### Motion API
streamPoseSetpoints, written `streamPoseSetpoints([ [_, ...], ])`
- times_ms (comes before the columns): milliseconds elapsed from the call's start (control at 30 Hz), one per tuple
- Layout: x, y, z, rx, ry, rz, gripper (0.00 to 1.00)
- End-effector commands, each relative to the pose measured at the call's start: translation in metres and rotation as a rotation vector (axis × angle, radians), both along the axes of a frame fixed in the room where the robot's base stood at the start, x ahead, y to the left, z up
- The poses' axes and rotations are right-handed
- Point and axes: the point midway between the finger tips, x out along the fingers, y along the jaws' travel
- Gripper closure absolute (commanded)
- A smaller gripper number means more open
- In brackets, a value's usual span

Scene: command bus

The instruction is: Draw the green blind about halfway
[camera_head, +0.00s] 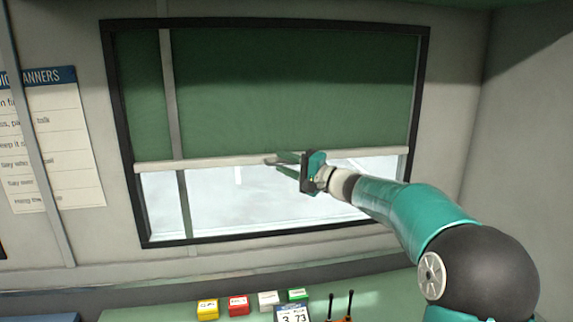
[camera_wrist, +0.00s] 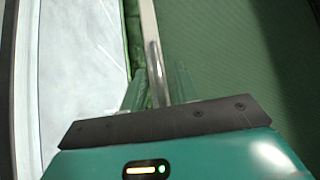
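The green blind (camera_head: 290,85) hangs down over the upper part of the window, a little over half its height. Its pale bottom bar (camera_head: 215,163) is nearly level, with bright glass below it. In the wrist view the blind (camera_wrist: 225,50) fills the right side, and the bar (camera_wrist: 148,25) runs down from the top. My gripper (camera_head: 280,163) is at the middle of the bar. In the wrist view the teal fingers (camera_wrist: 158,85) stand apart on either side of the bar and a thin metal handle on it. I cannot tell whether they press on it.
A dark window frame (camera_head: 423,95) surrounds the blind. A grey post (camera_head: 168,90) stands in front at the left. Small coloured boxes (camera_head: 238,304) and two dark antennas (camera_head: 349,303) stand on the green desk (camera_head: 160,312) below. A paper chart (camera_head: 60,140) hangs at the left.

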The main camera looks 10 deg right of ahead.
Motion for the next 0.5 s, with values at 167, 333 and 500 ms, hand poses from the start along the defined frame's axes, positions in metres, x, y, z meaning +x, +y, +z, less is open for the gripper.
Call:
streamPoseSetpoints([
  [167,-0.004,-0.005,0.0,0.0,0.0,-0.001,0.7],
  [333,-0.021,-0.023,-0.004,-0.001,0.001,-0.004,0.7],
  [500,-0.048,-0.05,-0.009,0.0,0.001,-0.005,0.7],
])
